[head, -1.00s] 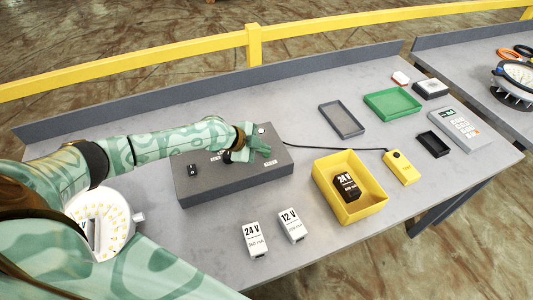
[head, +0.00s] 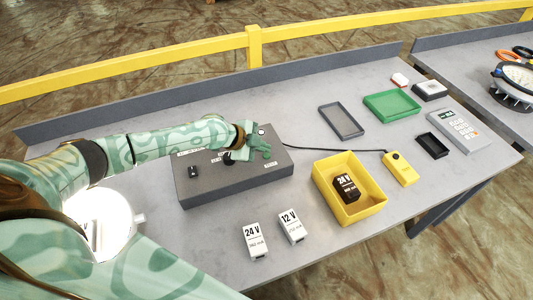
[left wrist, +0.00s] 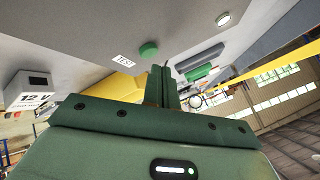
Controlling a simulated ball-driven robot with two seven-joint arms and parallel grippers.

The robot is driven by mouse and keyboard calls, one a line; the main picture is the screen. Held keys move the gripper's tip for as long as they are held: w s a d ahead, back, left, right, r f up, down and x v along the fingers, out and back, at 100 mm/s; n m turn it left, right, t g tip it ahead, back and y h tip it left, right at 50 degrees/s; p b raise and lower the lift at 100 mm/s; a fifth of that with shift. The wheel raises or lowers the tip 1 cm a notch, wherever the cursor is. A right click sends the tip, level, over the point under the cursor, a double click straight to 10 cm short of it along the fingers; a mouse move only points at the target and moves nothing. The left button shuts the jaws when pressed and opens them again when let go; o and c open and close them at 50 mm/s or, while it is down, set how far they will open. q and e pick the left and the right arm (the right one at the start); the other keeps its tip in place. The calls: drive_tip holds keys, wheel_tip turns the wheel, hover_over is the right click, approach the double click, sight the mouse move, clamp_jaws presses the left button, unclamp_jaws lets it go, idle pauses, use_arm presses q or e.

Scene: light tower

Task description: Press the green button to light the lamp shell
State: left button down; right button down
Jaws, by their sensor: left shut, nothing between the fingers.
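The lamp shell (head: 98,226) glows bright white at the lower left of the head view, partly behind my arm parts. My left gripper (head: 264,150) is shut and empty over the right part of the dark grey control box (head: 235,188). The green button (left wrist: 149,50) shows in the left wrist view, beside a white label reading TEST (left wrist: 124,61). My left fingers (left wrist: 165,80) are close to the button in that view; I cannot tell whether they touch it. In the head view the gripper hides the button. My right gripper is not in view.
A yellow bin (head: 377,207) holds a dark 24 V block (head: 345,186). White 24 V (head: 255,241) and 12 V (head: 292,227) blocks stand at the front. A cable runs from the box to a yellow device (head: 400,169). Trays and a grey meter (head: 460,130) lie right.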

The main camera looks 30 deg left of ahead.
sight(263, 157)
use_arm(q)
wheel_tip(263, 157, up, 5)
drive_tip(key=p, duration=0.3)
drive_tip(key=shift+p, duration=0.3)
drive_tip(key=shift+f, duration=0.1)
